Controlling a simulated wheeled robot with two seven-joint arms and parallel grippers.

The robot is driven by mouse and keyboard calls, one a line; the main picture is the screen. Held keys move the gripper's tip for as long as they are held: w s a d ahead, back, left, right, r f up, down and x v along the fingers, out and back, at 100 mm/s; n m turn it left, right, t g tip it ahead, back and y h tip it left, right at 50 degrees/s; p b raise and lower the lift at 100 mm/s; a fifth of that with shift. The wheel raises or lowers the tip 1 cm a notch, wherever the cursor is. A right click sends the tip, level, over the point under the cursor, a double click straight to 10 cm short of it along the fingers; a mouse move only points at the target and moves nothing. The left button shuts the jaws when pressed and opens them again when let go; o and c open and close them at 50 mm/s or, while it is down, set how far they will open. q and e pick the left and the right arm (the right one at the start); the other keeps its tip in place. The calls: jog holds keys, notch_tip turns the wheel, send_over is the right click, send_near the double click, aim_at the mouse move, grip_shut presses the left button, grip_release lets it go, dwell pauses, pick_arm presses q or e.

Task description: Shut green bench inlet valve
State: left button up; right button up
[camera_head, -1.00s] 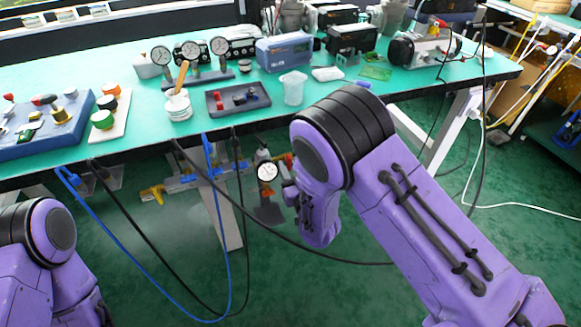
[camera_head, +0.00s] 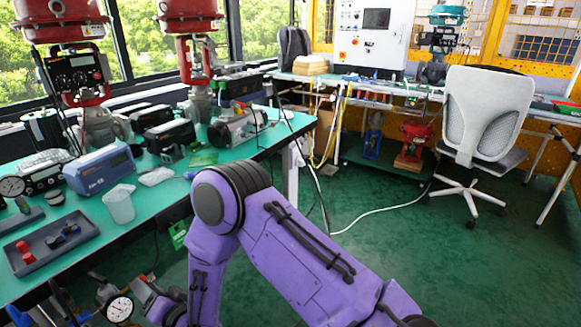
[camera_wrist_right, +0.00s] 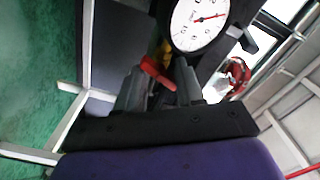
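The green bench (camera_head: 165,190) runs along the left of the head view. The gauge (camera_wrist_right: 198,20) is just beyond. A yellow part (camera_wrist_right: 166,52) shows behind the handle. My left gripper is out of view.
On the bench are a grey tray (camera_head: 50,240), a clear beaker (camera_head: 120,204) and a blue instrument (camera_head: 100,170). An office chair (camera_head: 485,120) stands at the right. A white cable (camera_head: 370,225) lies on the green floor, which is otherwise open in the middle.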

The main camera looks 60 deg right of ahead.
jog(key=s+d+f+n+g+h+p, duration=0.1)
jog(key=s+d+f+g+p, duration=0.2)
jog(key=s, duration=0.8)
jog(key=s+d+f+n+g+h+p, duration=0.1)
jog(key=s+d+f+g+p, duration=0.2)
jog(key=s, duration=0.8)
jog(key=s+d+f+n+g+h+p, duration=0.1)
jog(key=s+d+f+n+g+p, duration=0.1)
jog(key=s+d+g+p, duration=0.4)
jog(key=s+g+p, duration=0.1)
jog(key=s, duration=0.3)
jog(key=shift+s+f+g, duration=0.3)
jog(key=shift+s+f, duration=0.1)
